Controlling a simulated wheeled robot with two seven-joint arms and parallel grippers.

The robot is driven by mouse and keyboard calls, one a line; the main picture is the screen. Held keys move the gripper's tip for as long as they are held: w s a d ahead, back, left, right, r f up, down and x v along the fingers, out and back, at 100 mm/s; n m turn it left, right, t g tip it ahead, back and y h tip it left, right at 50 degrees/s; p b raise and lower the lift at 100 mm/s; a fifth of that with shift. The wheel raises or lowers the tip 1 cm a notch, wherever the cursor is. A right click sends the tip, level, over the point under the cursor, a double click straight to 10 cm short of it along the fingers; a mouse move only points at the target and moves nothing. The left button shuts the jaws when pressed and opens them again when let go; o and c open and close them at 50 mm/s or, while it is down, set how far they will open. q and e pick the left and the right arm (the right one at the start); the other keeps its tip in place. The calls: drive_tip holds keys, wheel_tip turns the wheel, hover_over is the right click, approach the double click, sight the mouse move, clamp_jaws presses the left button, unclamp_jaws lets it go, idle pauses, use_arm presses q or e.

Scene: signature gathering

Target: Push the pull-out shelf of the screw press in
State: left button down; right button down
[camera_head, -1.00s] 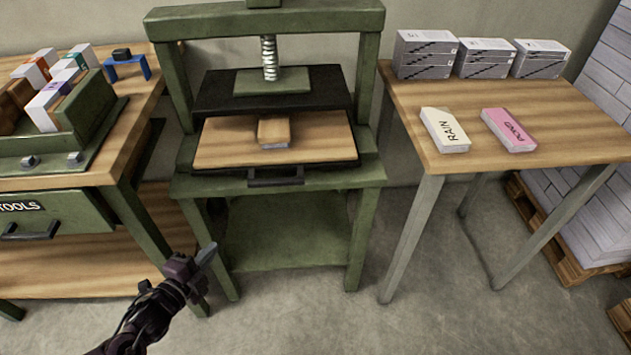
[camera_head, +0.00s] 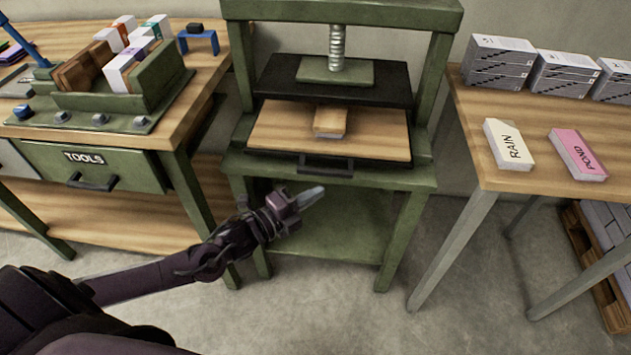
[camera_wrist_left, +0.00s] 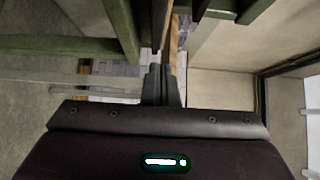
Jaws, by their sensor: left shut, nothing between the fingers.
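The green screw press (camera_head: 430,180) stands in the middle of the head view. Its wooden pull-out shelf (camera_head: 378,136) sticks out toward me below the black plate, with a dark handle (camera_head: 326,165) on its front edge. A small tan block of pages (camera_head: 330,121) lies on the shelf. My left gripper (camera_head: 312,196) is shut and empty, in front of the press and a little below the handle, apparently apart from it. In the left wrist view its closed fingers (camera_wrist_left: 160,84) point ahead near green frame bars. My right gripper is not in view.
A workbench with a green TOOLS drawer (camera_head: 90,168) and a book holder (camera_head: 160,90) stands left. A table (camera_head: 475,130) at right holds the RAIN block (camera_head: 508,145), pink POND block (camera_head: 578,155) and grey stacks. The floor (camera_head: 340,310) in front is clear.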

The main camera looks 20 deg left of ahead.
sight(319, 157)
use_arm(q)
drive_tip(key=w, duration=0.1)
drive_tip(key=w+a, duration=0.1)
drive_tip(key=w, duration=0.1)
drive_tip(key=shift+w, duration=0.45)
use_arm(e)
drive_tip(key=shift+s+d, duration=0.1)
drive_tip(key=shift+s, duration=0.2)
use_arm(q)
drive_tip(key=shift+w, duration=0.15)
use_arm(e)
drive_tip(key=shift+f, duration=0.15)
